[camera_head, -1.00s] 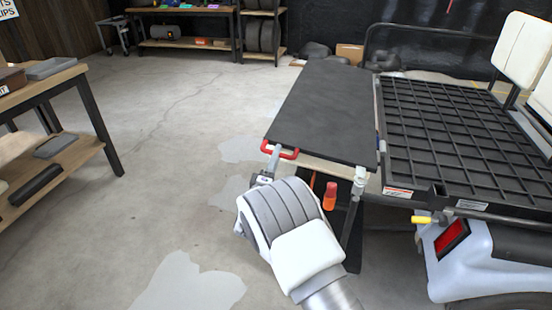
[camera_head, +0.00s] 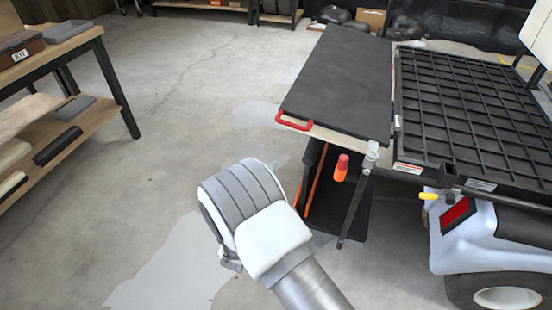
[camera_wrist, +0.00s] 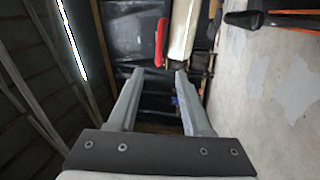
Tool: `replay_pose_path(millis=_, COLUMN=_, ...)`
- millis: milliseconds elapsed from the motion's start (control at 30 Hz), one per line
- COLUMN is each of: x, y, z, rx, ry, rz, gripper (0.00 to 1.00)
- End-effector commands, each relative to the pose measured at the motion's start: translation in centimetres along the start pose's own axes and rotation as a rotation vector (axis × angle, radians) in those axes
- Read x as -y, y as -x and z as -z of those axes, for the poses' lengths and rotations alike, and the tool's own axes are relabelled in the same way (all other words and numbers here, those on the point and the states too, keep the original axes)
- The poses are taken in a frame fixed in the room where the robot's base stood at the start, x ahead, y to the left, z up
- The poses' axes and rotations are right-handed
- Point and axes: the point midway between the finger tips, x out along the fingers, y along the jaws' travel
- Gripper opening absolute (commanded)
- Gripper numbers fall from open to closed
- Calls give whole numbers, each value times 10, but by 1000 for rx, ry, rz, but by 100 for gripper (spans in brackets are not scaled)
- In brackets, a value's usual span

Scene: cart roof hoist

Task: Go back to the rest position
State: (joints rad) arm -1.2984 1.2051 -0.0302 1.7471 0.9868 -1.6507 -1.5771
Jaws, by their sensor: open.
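My gripper (camera_wrist: 157,75) shows in the wrist view with its two fingers apart and nothing between them. In the head view my wrist hides most of the gripper, and only a small part of it shows at the wrist's lower left. The gripper is over bare floor, apart from the red handle (camera_head: 294,121) on the near left corner of the black panel (camera_head: 342,80). The red handle also shows in the wrist view (camera_wrist: 161,42), beyond the fingertips.
The cart's black grid bed (camera_head: 470,110) is at right, beside the panel. An orange-red grip (camera_head: 341,168) and a metal strut are below the panel. A yellow handle (camera_head: 429,196) sits near the tail light. A workbench (camera_head: 62,45) stands at left; open floor lies between.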

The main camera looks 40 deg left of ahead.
Motion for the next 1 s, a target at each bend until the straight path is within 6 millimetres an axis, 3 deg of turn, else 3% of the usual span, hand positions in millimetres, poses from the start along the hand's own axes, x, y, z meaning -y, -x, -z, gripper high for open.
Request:
replay_pose_path(millis=700, x=-1, y=4, z=-1, rx=2, ry=-6, rz=3, gripper=50)
replay_pose_path(millis=867, x=-15, y=-24, z=-7, rx=21, ry=-93, rz=58, gripper=50)
replay_pose_path(millis=1000, x=-41, y=-69, z=-23, rx=52, ry=-256, rz=161, gripper=50)
